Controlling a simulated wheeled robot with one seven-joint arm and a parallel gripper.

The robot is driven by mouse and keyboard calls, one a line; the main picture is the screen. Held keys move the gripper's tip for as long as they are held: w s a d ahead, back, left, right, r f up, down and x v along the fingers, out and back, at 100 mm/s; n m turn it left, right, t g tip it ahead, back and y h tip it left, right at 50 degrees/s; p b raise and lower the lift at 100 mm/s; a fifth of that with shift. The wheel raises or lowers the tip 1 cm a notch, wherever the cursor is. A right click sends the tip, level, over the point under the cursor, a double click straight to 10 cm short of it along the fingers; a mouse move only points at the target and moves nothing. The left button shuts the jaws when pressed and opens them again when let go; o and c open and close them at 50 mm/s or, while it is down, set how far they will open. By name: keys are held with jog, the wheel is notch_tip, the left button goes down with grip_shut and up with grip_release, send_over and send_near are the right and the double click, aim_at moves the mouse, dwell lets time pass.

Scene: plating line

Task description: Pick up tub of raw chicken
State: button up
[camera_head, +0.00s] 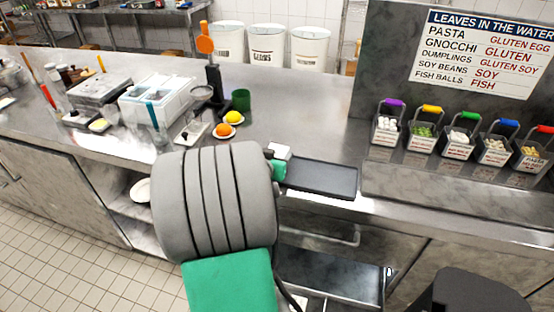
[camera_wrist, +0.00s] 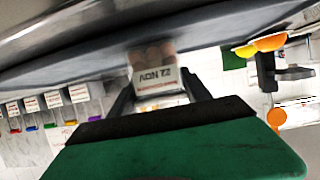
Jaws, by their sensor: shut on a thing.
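The tub of raw chicken (camera_wrist: 152,58) is a small clear tub with pinkish contents and a white date label, upside down in the wrist view. My gripper (camera_wrist: 157,78) has one dark finger on each side of it and is shut on it. In the head view a small white part of the tub (camera_head: 280,151) shows just beyond my green wrist, near the dark grey tray. My thick grey arm hides most of the gripper there. I cannot tell whether the tub touches the surface below it.
A dark grey tray (camera_head: 320,180) lies on the steel counter's front edge. Several labelled baskets (camera_head: 387,130) with coloured handles stand at right, below a sign (camera_head: 485,55).

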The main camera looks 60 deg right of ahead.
jog(key=shift+c, duration=1.4)
jog(key=shift+r, duration=0.1)
